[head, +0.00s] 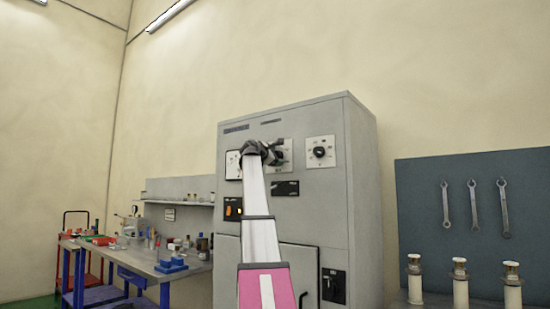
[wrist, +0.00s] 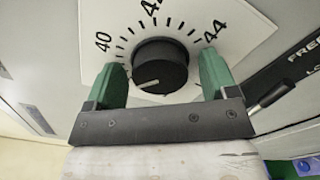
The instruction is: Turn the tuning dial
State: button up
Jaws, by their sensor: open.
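The tuning dial (wrist: 160,66) is a round black knob on a white scale plate (wrist: 205,18) with tick marks and the numbers 40 and 44; another number at the top edge is cut off. A pale pointer line shows low on the knob's face. My gripper (wrist: 162,78) is open in the wrist view, with one green finger on each side of the knob and a visible gap on both sides. In the head view my gripper (head: 262,152) is in front of the grey cabinet's upper panel and partly hides a white plate there.
The grey cabinet (head: 360,190) carries another knob (head: 320,152) on a plate to the right. A black lever (wrist: 272,97) sticks out near the right finger. A cluttered workbench (head: 130,262) stands left; a wrench board (head: 420,220) and several white-topped posts (head: 460,285) stand right.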

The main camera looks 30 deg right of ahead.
jog(key=c, duration=0.9)
jog(key=shift+m, duration=0.3)
jog(key=m, duration=1.8)
jog(key=shift+f+m, duration=0.15)
jog(key=shift+m, duration=0.55)
jog(key=o, duration=0.9)
